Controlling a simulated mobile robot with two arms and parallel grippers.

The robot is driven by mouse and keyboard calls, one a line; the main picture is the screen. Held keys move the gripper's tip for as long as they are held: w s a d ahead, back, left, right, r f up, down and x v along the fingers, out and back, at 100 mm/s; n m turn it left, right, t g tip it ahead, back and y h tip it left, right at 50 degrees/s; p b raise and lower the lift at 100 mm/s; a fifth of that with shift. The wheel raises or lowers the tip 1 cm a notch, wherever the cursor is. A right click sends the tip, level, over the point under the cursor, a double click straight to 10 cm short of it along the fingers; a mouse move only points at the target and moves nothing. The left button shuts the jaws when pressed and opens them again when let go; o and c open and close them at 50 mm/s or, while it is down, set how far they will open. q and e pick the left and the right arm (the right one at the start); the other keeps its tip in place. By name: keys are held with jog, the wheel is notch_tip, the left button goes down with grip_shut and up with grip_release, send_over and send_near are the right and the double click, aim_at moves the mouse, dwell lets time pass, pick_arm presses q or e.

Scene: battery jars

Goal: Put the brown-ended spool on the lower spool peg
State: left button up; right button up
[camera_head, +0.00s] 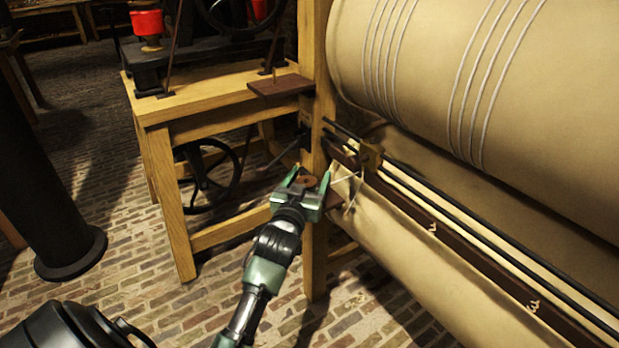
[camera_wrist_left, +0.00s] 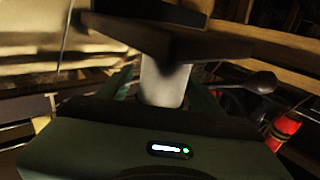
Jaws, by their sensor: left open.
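My left gripper (camera_head: 309,177) is open, with its two green fingers on either side of a round brown spool end (camera_head: 307,182). In the left wrist view the spool's pale barrel (camera_wrist_left: 165,84) stands between the fingers and meets a dark brown board (camera_wrist_left: 150,38). An upper brown shelf (camera_head: 281,85) carries a thin upright peg (camera_head: 274,75). My right gripper is not in view.
The wooden post (camera_head: 315,240) stands close beside the gripper. A large cloth roll (camera_head: 490,110) and dark rails (camera_head: 460,215) fill the right. A wooden bench (camera_head: 205,93) holds a machine with a red part (camera_head: 147,23). Brick floor (camera_head: 130,290) is open in front.

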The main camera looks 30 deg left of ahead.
pick_arm(q)
jog(key=shift+r, duration=0.25)
jog(key=p+v, duration=0.1)
jog(key=v, duration=1)
jog(key=s+d+f+m+g+h, duration=0.1)
jog(key=s+d+f+g, duration=0.15)
jog(key=f, duration=0.55)
jog(key=s+d+f+m+g+h, duration=0.1)
jog(key=s+d+f+g+h, duration=0.15)
jog(key=f, duration=0.45)
jog(key=s+d+f+m+g+h, duration=0.15)
jog(key=d+f, duration=0.25)
jog(key=f, duration=0.4)
jog(key=s+d+f+m+g, duration=0.1)
jog(key=s+d+f+g, duration=0.1)
jog(key=s+f+g, duration=0.2)
jog(key=s+d+f+m+g, duration=0.1)
jog(key=s+d+f+g, duration=0.2)
jog(key=s+f, duration=0.6)
jog(key=s+g, duration=0.1)
jog(key=s, duration=0.2)
jog(key=shift+s+d+h, duration=0.25)
jog(key=shift+d+h, duration=0.1)
jog(key=shift+h, duration=0.05)
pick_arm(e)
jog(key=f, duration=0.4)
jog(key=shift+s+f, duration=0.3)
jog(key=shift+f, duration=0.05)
pick_arm(q)
jog(key=shift+p, duration=0.4)
